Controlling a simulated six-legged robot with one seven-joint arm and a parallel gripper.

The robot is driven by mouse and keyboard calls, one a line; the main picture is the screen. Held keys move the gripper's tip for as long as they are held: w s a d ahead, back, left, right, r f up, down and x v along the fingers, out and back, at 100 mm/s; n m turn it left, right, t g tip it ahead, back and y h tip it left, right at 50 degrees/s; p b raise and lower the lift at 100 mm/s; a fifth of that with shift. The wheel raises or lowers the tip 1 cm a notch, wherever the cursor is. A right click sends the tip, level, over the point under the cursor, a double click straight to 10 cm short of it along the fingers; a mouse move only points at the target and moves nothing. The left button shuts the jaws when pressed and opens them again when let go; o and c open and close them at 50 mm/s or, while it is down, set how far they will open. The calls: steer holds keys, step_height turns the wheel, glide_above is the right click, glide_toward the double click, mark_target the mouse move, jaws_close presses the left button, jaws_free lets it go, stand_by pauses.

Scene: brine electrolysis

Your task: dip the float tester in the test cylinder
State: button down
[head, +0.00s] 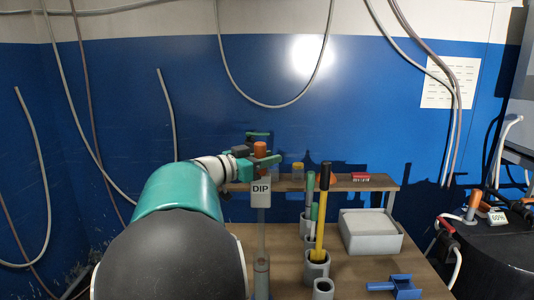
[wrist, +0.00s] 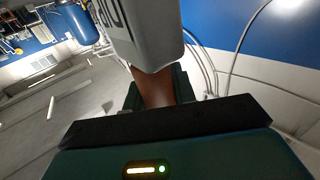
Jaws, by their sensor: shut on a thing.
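My gripper (head: 260,160) is shut on the float tester, around its orange-brown top. The float tester has a white block marked DIP (head: 261,189) and a pale, see-through stem hanging upright below it. In the wrist view, the brown grip (wrist: 155,88) sits between the dark jaws, with the white block (wrist: 143,30) beyond it. The test cylinder (head: 262,282) is a clear tube on the table, directly below the stem in the head view. The stem's lower end meets the cylinder's mouth in the picture; I cannot tell whether it is inside.
Right of the cylinder, a grey holder (head: 316,268) carries a yellow, black-topped tool (head: 322,210), with green-handled tools behind. A grey box (head: 371,232) and a blue bracket (head: 396,288) lie further right. A raised shelf (head: 345,183) runs along the back. Cables hang on the blue wall.

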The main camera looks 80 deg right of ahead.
mark_target(267, 197)
steer(key=shift+f, duration=5.65)
step_height(267, 197, up, 19)
stand_by(0.5)
